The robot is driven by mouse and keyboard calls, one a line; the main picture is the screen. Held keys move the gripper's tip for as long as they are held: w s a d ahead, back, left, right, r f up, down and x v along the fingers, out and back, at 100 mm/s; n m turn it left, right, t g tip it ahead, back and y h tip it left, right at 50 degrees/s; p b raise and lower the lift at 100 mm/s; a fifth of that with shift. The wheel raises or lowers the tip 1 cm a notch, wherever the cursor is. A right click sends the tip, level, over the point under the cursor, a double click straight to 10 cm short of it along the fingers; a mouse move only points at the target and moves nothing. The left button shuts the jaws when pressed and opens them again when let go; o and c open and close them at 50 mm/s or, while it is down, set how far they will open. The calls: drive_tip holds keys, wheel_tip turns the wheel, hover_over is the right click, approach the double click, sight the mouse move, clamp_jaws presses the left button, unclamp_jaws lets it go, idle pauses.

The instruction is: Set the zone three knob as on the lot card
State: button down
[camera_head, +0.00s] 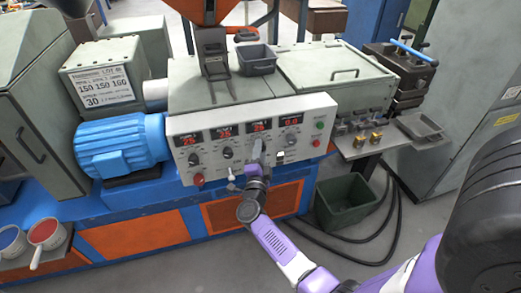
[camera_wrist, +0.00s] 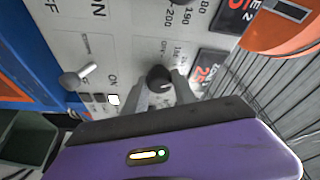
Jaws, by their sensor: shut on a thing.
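The grey control panel (camera_head: 240,165) has a row of red displays with black knobs below. My gripper (camera_head: 257,155) reaches the panel under the third display (camera_head: 258,127) from the left, and hides the knob there. In the wrist view my gripper's fingers (camera_wrist: 163,90) are on either side of a round black knob (camera_wrist: 158,76) and shut on it. Printed scale numbers sit around the knob, partly hidden. A red display (camera_wrist: 203,73) beside it is only partly visible. The lot card (camera_head: 104,87) on the grey box at left reads 150 150 160, with 30 below.
A metal toggle (camera_wrist: 77,77) sticks out of the panel near my gripper. A red button (camera_head: 198,180) and a green button (camera_head: 320,125) are on the panel. A green bin (camera_head: 345,205) stands on the floor to the right. Brass pieces (camera_head: 376,137) lie on a side shelf.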

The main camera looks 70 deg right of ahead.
drive_tip(key=shift+f, duration=0.15)
drive_tip(key=c, duration=1)
unclamp_jaws()
drive_tip(key=v, duration=0.7)
drive_tip(key=shift+s+a, duration=0.15)
drive_tip(key=shift+a, duration=0.25)
